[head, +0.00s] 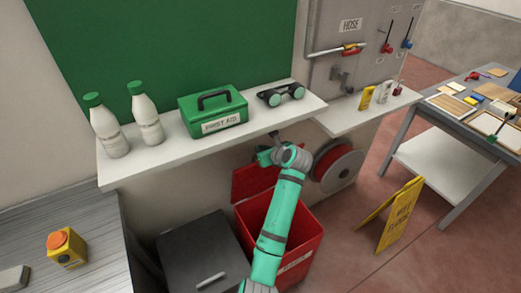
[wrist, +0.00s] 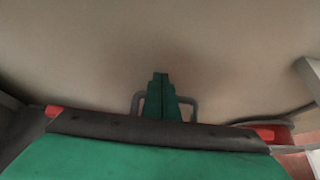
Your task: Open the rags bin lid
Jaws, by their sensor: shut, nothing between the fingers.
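The red rags bin (head: 306,240) stands on the floor below the shelf, its label partly visible on the front. Its red lid (head: 252,182) is raised at the back, leaning up toward the wall, and the bin's top is open. My arm crosses in front of the bin and hides part of it and of the lid. My gripper (wrist: 160,78) is shut and empty, pointing at the beige wall. A grey loop (wrist: 138,101), which looks like a handle, shows behind the fingers. Red strips, likely the lid, show at both sides in the wrist view (wrist: 265,134). Contact cannot be told.
A dark grey bin (head: 200,255) stands left of the red one. The white shelf (head: 165,158) above holds bottles, a first aid box (head: 212,110) and goggles. A hose reel (head: 338,168) is at right, with a yellow floor sign (head: 398,215) beyond.

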